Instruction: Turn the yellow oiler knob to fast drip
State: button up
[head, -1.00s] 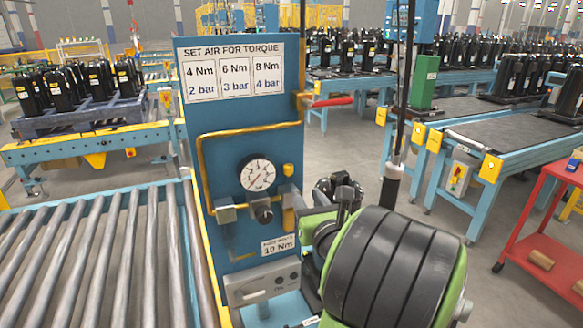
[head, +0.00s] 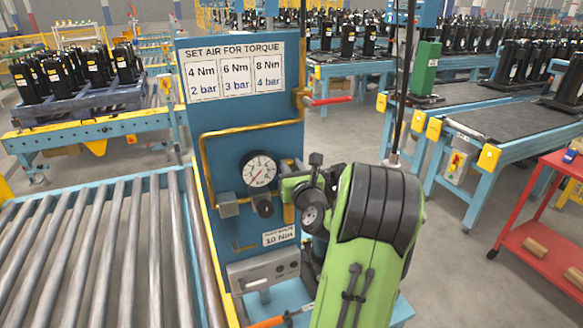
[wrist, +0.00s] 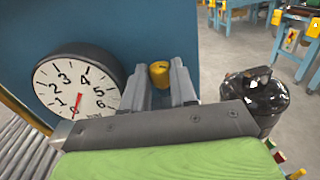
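The yellow oiler knob (wrist: 160,72) shows in the wrist view, at the blue panel. My gripper (wrist: 162,78) is open, with one finger on each side of the knob. The fingers look apart from the knob, but I cannot tell how far they reach around it. In the head view my gripper (head: 290,186) is at the panel just right of the gauge and hides the knob. A yellow part (head: 289,213) shows below the gripper.
The round pressure gauge (wrist: 77,84) is close left of my gripper. The blue panel (head: 225,122) carries a torque sign (head: 236,70), yellow piping and a red-handled lever (head: 328,101). A dark regulator knob (head: 264,208) is below the gauge. A black tank (wrist: 254,100) stands to the right.

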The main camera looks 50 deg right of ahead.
grip_shut()
jog(key=shift+d+y, duration=0.1)
jog(key=shift+y, duration=0.2)
jog(key=shift+s+n+t, duration=0.1)
jog(key=shift+n+t, duration=0.2)
jog(key=shift+n, duration=0.1)
jog(key=n+y, duration=0.1)
jog(key=n+t+y+p, duration=0.1)
jog(key=y, duration=0.1)
jog(key=shift+s+d, duration=0.1)
jog(key=shift+d, duration=0.15)
jog(key=n+y+p, duration=0.1)
jog(key=p, duration=0.1)
jog(key=n+t+y+p, duration=0.1)
jog(key=y+p, duration=0.1)
jog(key=n+y+p, duration=0.1)
jog(key=y+p, duration=0.1)
jog(key=shift+d+r+n+t, duration=0.25)
jog(key=shift+d+n+t, duration=0.05)
jog(key=shift+d+t, duration=0.1)
jog(key=n+y+p, duration=0.1)
jog(key=y+p, duration=0.1)
jog(key=shift+f+p, duration=0.1)
jog(key=shift+p, duration=0.2)
jog(key=shift+f+y, duration=0.15)
jog(key=shift+y, duration=0.35)
